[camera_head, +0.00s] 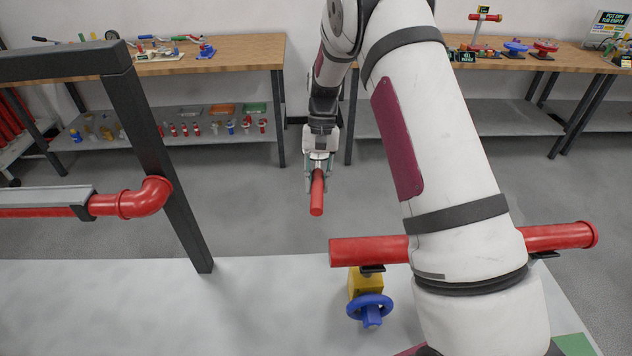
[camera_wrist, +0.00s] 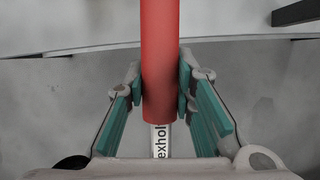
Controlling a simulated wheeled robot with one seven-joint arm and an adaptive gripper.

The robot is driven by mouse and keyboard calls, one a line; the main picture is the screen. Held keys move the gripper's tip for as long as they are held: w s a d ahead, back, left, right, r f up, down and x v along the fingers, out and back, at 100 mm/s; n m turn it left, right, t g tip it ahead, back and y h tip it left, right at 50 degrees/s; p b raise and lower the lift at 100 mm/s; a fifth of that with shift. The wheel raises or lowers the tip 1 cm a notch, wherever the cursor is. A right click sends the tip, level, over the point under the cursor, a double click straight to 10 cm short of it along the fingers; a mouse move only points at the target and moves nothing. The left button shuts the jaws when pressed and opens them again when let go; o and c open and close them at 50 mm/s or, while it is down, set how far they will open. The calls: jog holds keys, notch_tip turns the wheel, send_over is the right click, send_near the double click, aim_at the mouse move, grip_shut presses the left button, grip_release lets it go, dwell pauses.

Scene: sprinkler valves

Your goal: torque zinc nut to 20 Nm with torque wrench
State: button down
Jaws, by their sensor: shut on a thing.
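My gripper (camera_head: 318,174) is shut on a smooth red cylinder (camera_head: 317,198) and holds it in the air beyond the near bench. In the wrist view, my gripper (camera_wrist: 160,84) has a finger pad on each side of the red cylinder (camera_wrist: 160,45). A pale strip lettered "exhol" shows below the cylinder's near end. I cannot tell whether the cylinder is the torque wrench's handle, as no head or scale shows. I cannot make out a zinc nut in either view.
The near pale bench (camera_head: 270,310) carries a red pipe (camera_head: 370,249) and a yellow valve (camera_head: 362,283) with a blue handwheel (camera_head: 370,308). A dark frame post (camera_head: 160,170) and red elbow (camera_head: 146,197) stand left. Wooden workbenches (camera_head: 240,55) stand behind; open floor lies between.

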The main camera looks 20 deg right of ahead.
jog(key=shift+d+r+m+y, duration=0.4)
jog(key=shift+d+r+m, duration=0.15)
jog(key=shift+m, duration=0.55)
jog(key=s+d+r+m+t+p, duration=0.1)
jog(key=d+r+m+t, duration=0.3)
jog(key=d+m, duration=0.5)
jog(key=s+d+r+m+t+p, duration=0.1)
jog(key=d+r+m+t, duration=0.3)
jog(key=m, duration=0.9)
jog(key=d+f+m+h+b, duration=0.1)
jog(key=d+f+m, duration=0.15)
jog(key=f, duration=0.25)
jog(key=s+a+n+g+p, duration=0.1)
jog(key=s+a+n, duration=0.3)
jog(key=s, duration=0.1)
jog(key=shift+s+a+y, duration=0.2)
jog(key=shift+a+y, duration=0.2)
jog(key=shift+f, duration=0.1)
jog(key=shift+p, duration=0.3)
